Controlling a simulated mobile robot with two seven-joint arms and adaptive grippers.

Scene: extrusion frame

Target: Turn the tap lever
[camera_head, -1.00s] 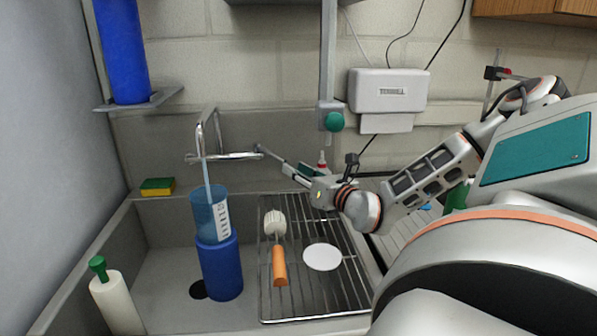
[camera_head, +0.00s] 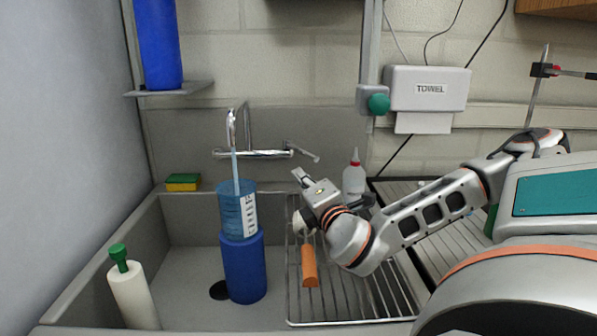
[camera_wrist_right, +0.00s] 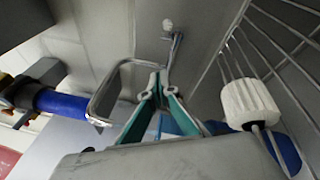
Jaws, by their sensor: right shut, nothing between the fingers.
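The chrome tap (camera_head: 250,153) is on the wall behind the sink, with a bent spout. Its thin lever (camera_head: 304,152) sticks out at the right end, slanting down to the right. A pale stream (camera_head: 236,172) runs from the spout into a blue beaker (camera_head: 230,208), which stands on a blue cylinder (camera_head: 244,268). My right gripper (camera_head: 300,177) is below the lever, above the rack, apart from it. In the right wrist view its teal-lined fingers (camera_wrist_right: 158,82) are shut and empty, with the chrome spout (camera_wrist_right: 108,88) beyond. My left gripper is out of view.
A wire rack (camera_head: 350,300) holds an orange-handled brush (camera_head: 309,266). A sponge (camera_head: 183,182) lies on the left rim. A white green-topped bottle (camera_head: 133,295) is front left.

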